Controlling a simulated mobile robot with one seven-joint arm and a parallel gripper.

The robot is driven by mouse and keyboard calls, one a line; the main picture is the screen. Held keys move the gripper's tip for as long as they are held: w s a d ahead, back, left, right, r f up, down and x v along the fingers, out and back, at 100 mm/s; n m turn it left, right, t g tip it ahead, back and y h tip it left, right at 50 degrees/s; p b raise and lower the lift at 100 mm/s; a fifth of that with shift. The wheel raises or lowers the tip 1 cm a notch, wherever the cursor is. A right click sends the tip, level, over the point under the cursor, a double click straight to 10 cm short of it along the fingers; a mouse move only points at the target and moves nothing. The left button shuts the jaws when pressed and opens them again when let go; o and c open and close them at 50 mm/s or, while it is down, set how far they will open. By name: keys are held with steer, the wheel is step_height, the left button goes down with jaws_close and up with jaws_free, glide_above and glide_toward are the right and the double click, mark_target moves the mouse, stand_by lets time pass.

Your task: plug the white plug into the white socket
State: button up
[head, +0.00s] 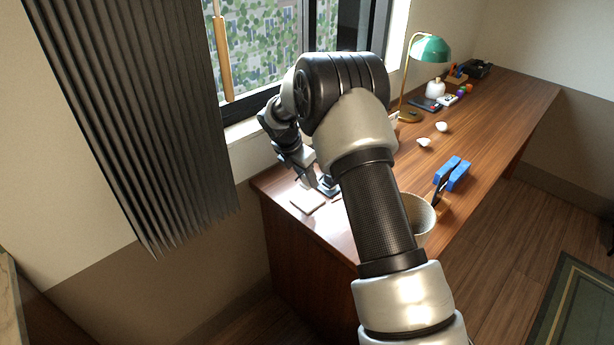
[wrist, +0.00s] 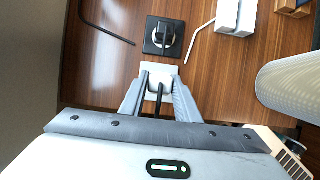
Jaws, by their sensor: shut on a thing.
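My gripper (wrist: 159,88) is shut on the white plug (wrist: 159,80), a small pale body between the two grey fingers with a dark cord running back towards the camera. Beneath it in the wrist view is a pale square plate, the white socket (wrist: 160,67), partly hidden by fingers and plug. The plug overlaps the plate in this view; I cannot tell whether they touch. In the head view my gripper (head: 318,184) is low over the near end of the desk, and a pale flat square (head: 307,201) shows beside it. The plug cannot be made out there.
A black square socket (wrist: 149,47) with a black plug in it lies just beyond the pale plate. A dark cord and a pale cord lie near it. A white box (wrist: 237,15) and a wicker cup (wrist: 290,85) stand to the right. The window wall borders the desk (head: 480,125).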

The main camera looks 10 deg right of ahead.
mark_target(304, 185)
steer(key=shift+f+b, duration=1.55)
steer(key=shift+f, duration=0.7)
steer(key=shift+r+p, duration=0.1)
steer(key=shift+p, duration=0.6)
steer(key=shift+f, duration=0.7)
stand_by(0.5)
steer(key=o, duration=1.1)
steer(key=shift+c, duration=0.2)
steer(key=shift+r, duration=0.15)
steer(key=p+v, duration=0.1)
steer(key=v, duration=1)
steer(key=shift+s+a+r, duration=0.2)
steer(key=shift+r, duration=0.15)
